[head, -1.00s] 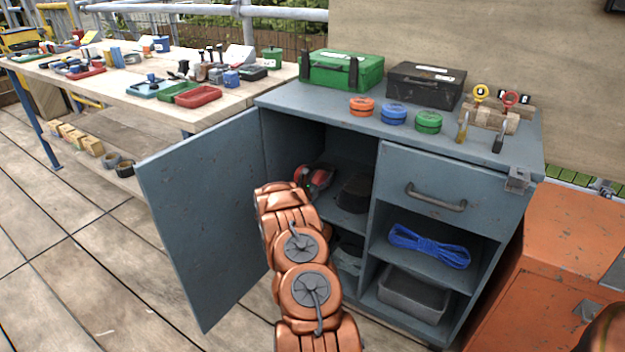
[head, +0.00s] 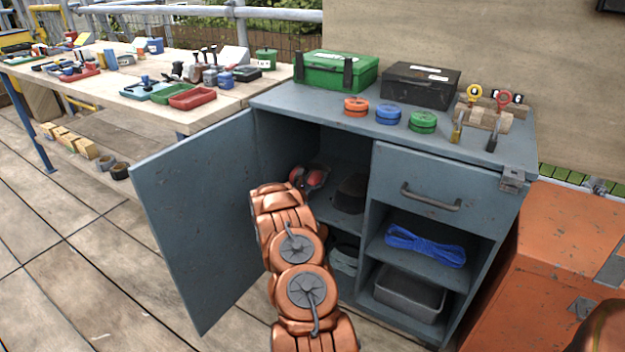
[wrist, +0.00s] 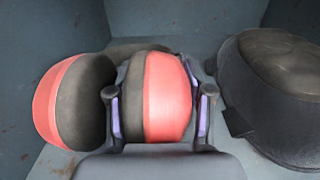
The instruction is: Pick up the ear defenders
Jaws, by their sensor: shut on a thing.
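The red and black ear defenders (head: 315,178) are on the upper shelf inside the open left side of the blue-grey cabinet. In the wrist view, one red cup (wrist: 165,98) sits between the two fingers of my gripper (wrist: 160,115), which is shut on it. The other cup (wrist: 72,100) is to the left, outside the fingers. The headband is mostly hidden behind the cups. In the head view my copper-coloured arm reaches into the cabinet and hides the gripper. I cannot tell whether the ear defenders touch the shelf.
A dark rounded item (wrist: 275,95) stands close to the right of my gripper; it also shows in the head view (head: 351,192). The cabinet door (head: 200,225) stands open on the left. The cabinet's inner walls are close around. Blue rope (head: 425,245) lies in the right compartment.

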